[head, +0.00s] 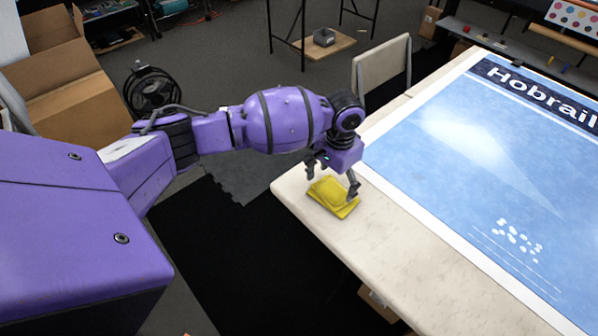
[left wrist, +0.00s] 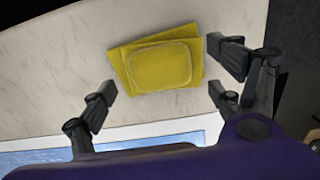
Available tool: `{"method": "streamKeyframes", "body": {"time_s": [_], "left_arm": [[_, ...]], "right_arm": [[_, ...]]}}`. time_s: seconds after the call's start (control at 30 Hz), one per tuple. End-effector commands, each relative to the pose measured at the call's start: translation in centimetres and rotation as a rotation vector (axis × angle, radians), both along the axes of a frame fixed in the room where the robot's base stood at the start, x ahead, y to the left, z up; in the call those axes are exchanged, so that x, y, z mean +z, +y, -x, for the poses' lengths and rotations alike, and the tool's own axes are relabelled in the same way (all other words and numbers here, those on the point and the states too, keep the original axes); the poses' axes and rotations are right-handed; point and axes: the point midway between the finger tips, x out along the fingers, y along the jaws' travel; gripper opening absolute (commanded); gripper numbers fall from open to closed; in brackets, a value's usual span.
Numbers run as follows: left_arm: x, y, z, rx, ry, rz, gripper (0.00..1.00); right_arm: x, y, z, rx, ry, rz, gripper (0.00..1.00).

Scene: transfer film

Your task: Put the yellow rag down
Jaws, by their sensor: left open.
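The yellow rag (head: 333,196) is a folded, layered pad lying flat near the table's left corner in the head view. It also shows in the left wrist view (left wrist: 160,66), lying on the pale tabletop between and beyond the fingertips. My left gripper (head: 332,181) is open just above the rag, its fingers spread to either side. In the left wrist view the left gripper (left wrist: 160,87) has its fingers apart, with nothing held between them. Whether the fingertips touch the rag is hard to tell. My right gripper is not in view.
The pale table (head: 400,270) carries a large blue printed sheet (head: 480,150) lettered "Hobrail", to the right of the rag. A chair (head: 382,68) stands at the table's far left side. Cardboard boxes (head: 58,70) and a black fan (head: 152,92) stand on the floor at left.

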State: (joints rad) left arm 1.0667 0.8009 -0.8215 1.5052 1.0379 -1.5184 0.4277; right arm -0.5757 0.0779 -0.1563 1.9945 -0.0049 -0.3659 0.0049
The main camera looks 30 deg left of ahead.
Motion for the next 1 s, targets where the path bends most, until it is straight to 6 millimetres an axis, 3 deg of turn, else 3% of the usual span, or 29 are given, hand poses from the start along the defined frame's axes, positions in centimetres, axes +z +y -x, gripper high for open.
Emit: {"method": "streamKeyframes", "body": {"time_s": [0.03, 0.1, 0.4, 1.0], "left_arm": [[1.9, -0.1, -0.4, -0.002, -0.012, 0.002, 0.85], [3.5, -0.1, -0.4, -0.002, -0.012, 0.002, 0.85], [8.2, -0.1, -0.3, -0.001, -0.007, 0.002, 0.85], [8.9, 0.0, -0.2, 0.000, -0.004, 0.001, 0.85]], "right_arm": [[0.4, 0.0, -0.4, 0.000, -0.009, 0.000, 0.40], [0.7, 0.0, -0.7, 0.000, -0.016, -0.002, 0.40], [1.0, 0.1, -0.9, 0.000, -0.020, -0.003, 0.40], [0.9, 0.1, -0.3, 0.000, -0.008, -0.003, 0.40]]}}
